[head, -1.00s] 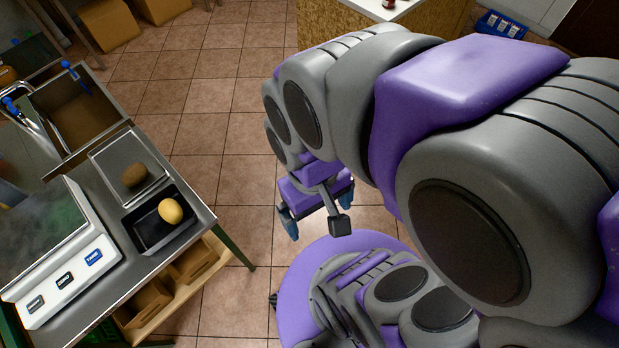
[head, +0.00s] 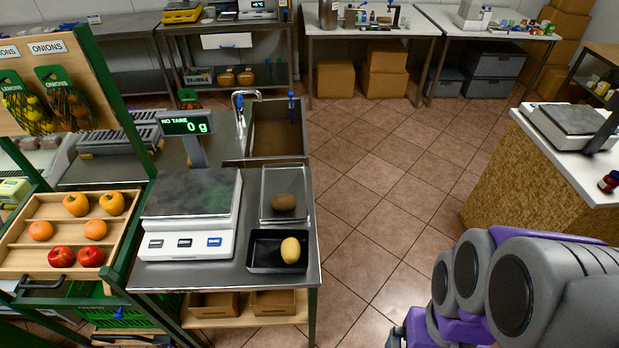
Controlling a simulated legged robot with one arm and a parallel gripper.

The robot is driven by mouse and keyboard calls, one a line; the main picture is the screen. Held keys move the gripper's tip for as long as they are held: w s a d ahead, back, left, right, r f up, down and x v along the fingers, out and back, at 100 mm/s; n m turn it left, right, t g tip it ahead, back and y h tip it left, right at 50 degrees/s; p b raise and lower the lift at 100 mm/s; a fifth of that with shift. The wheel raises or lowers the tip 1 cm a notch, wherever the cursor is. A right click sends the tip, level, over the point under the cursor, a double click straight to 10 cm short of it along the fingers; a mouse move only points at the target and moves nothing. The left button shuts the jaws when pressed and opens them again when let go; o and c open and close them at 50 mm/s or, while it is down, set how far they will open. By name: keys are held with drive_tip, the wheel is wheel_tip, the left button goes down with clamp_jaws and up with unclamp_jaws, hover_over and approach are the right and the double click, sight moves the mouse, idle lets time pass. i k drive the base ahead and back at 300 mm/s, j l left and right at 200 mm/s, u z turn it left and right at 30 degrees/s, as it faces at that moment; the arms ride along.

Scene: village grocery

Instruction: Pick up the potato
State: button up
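A smooth pale yellow oval item (head: 290,250) lies in a black tray (head: 262,269) on the steel counter. A brown, rough, roundish item (head: 283,202) lies in a grey metal tray (head: 297,178) just behind the black tray. I cannot tell for sure from looks alone which of the two is the potato. My arm is at the lower right, over the floor and apart from the counter. My gripper's fingers are below the picture's edge, so their state is hidden.
A white scale (head: 190,245) reading 0 g stands left of the trays, with a sink (head: 277,130) behind. A fruit rack (head: 22,240) is at far left. A wood-sided counter (head: 520,180) stands at right. Tiled floor (head: 370,190) between is clear.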

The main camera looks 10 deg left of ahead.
sight(282, 202)
drive_tip(key=j+z, duration=0.2)
drive_tip(key=j, duration=0.4)
drive_tip(key=i+j+z, duration=0.2)
drive_tip(key=j, duration=0.35)
drive_tip(key=k+j+z, duration=0.25)
drive_tip(key=j, duration=0.3)
drive_tip(key=j+z, duration=0.2)
drive_tip(key=j, duration=0.4)
drive_tip(key=k+j+z, duration=0.2)
drive_tip(key=j, duration=0.4)
drive_tip(key=i, duration=0.1)
